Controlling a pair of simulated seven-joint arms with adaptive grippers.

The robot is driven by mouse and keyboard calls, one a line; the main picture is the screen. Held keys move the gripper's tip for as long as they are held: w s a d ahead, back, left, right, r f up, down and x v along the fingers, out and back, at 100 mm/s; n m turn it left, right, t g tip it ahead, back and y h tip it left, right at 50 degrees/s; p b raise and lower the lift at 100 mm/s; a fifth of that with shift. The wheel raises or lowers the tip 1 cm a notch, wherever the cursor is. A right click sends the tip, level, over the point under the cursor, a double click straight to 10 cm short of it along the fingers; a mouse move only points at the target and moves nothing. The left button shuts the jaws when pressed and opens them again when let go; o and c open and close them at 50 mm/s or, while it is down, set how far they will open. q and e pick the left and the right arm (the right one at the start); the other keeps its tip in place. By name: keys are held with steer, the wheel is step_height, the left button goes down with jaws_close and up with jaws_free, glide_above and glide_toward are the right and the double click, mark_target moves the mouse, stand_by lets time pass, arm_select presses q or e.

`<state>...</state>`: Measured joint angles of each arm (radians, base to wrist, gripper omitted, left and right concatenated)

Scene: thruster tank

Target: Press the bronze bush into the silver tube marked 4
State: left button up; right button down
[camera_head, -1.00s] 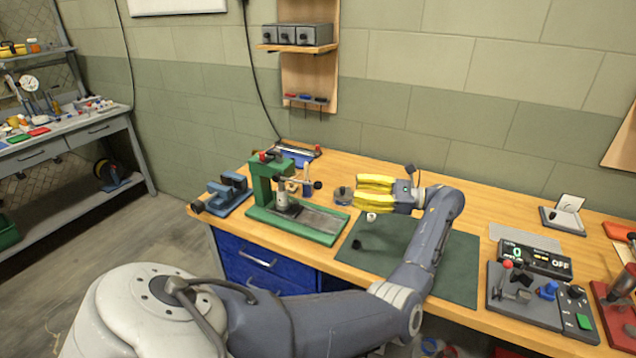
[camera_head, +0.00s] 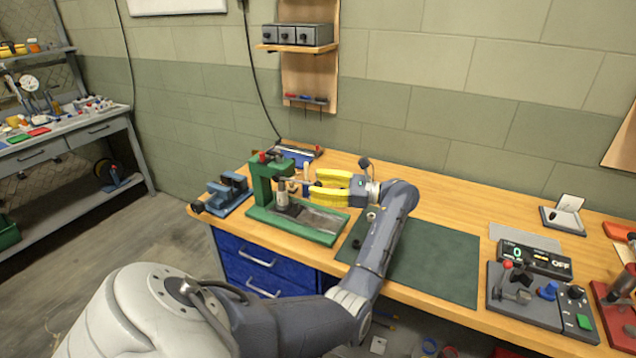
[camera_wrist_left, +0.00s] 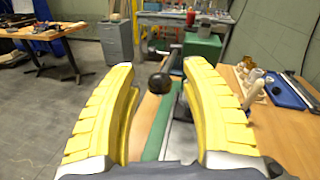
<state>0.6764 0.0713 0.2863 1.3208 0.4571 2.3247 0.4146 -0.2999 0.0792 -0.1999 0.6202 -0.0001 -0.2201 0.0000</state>
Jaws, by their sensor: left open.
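The green arbor press (camera_head: 262,182) stands on the left part of the bench, with a lever that ends in a dark ball knob. A silver cylinder (camera_head: 283,197) stands upright under its ram; no number can be read on it. My left gripper (camera_head: 315,185) has yellow fingers, is open and is just right of the press. In the left wrist view the dark knob (camera_wrist_left: 158,82) shows between the spread fingers, which do not grip it. I cannot make out the bronze bush. My right gripper is not in view.
A dark green mat (camera_head: 440,265) covers the bench middle, with my left arm over it. A blue vise (camera_head: 228,192) stands left of the press. A control panel (camera_head: 525,298) with a display is at the right. The back right bench is mostly clear.

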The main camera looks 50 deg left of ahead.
arm_select(q)
steer(key=shift+o, duration=0.3)
jaws_close()
stand_by(0.4)
